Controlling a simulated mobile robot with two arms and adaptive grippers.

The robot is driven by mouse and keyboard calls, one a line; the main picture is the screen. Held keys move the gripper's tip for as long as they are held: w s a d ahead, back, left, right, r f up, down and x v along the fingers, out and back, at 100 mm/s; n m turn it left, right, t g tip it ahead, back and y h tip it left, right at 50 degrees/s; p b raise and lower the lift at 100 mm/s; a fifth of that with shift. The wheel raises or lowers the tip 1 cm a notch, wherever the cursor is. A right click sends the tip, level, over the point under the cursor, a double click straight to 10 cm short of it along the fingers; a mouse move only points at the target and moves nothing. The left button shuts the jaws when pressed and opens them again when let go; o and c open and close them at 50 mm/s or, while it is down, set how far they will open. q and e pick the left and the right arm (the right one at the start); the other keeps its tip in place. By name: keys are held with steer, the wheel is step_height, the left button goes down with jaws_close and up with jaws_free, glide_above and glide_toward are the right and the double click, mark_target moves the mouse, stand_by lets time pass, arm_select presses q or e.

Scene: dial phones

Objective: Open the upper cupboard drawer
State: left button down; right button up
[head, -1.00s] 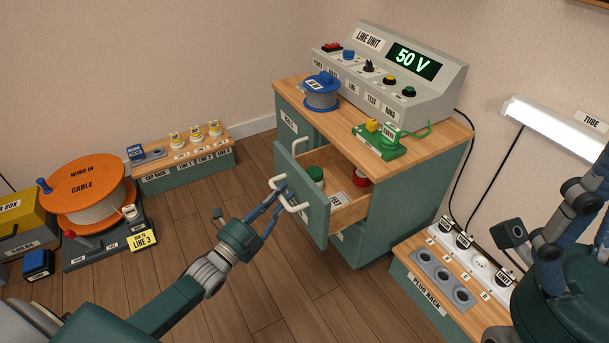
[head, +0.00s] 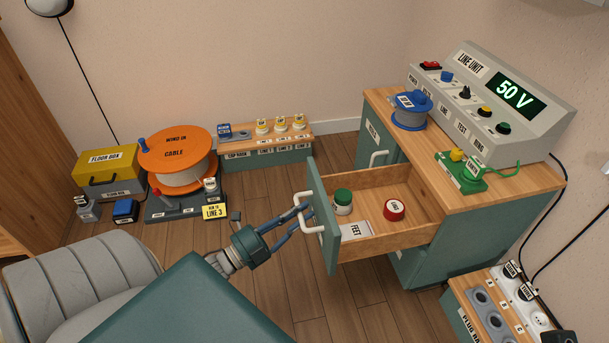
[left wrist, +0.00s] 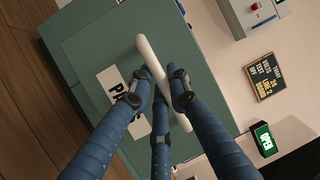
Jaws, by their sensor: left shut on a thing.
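The upper drawer (head: 385,225) of the teal cupboard (head: 430,262) stands pulled well out to the left. My left gripper (head: 301,212) is shut on the white drawer handle (head: 312,229) on the drawer front. In the left wrist view the fingers (left wrist: 161,88) close around the white bar handle (left wrist: 151,57), beside a partly hidden label (left wrist: 120,98). My right gripper does not show in these views.
A line unit reading 50 V (head: 490,95), a blue-topped reel (head: 411,112) and a green clamp (head: 461,172) are on the cupboard top. A plug rack (head: 463,310) stands at lower right. An orange cable winder (head: 178,165) and a cap rack (head: 265,152) stand at left. Bare floor lies below the drawer.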

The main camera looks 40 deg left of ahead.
arm_select(q)
steer(key=c, duration=1.6)
jaws_free()
steer(key=v, duration=1.2)
